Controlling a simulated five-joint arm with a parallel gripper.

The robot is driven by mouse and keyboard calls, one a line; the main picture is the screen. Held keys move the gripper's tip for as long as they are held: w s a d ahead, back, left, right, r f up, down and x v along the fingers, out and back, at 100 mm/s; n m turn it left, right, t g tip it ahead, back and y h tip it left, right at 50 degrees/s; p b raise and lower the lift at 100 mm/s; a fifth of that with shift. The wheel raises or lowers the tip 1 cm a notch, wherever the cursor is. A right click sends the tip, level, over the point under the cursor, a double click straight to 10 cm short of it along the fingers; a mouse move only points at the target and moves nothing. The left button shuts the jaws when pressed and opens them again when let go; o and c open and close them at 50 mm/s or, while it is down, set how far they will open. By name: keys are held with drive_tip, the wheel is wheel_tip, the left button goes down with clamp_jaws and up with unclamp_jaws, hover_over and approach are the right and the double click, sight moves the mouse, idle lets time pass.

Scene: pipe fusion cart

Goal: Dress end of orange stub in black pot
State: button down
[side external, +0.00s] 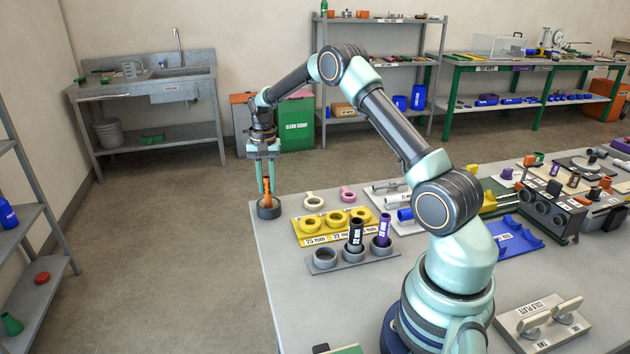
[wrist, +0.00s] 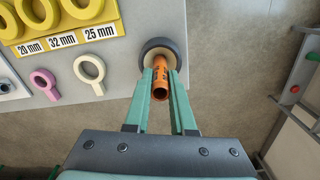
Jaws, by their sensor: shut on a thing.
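The orange stub (side external: 266,199) is a short pipe held upright between the fingers of my gripper (side external: 266,186). In the wrist view the stub (wrist: 161,84) shows its open near end and dark print on its side. My gripper (wrist: 161,96) is shut on it. The black pot (side external: 269,211) is a low round dish at the table's far left corner, directly under the stub. In the wrist view the pot's dark rim (wrist: 147,46) surrounds a tan inside. The stub's lower end is at or inside the pot's mouth; whether it touches the bottom is hidden.
A yellow rack (side external: 325,236) with labelled rings stands right of the pot. A cream ring (side external: 314,203) and a pink ring (side external: 347,194) lie nearby. A grey holder (side external: 325,258) with black and purple pipes is nearer. The table edge is close beside the pot.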

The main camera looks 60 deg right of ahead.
drive_tip(key=m, duration=0.6)
drive_tip(key=shift+s+m, duration=0.1)
drive_tip(key=shift+m, duration=0.2)
drive_tip(key=n, duration=0.6)
drive_tip(key=shift+n, duration=0.4)
drive_tip(key=shift+f+m, duration=0.1)
drive_tip(key=shift+m, duration=3.3)
drive_tip(key=shift+r, duration=3.1)
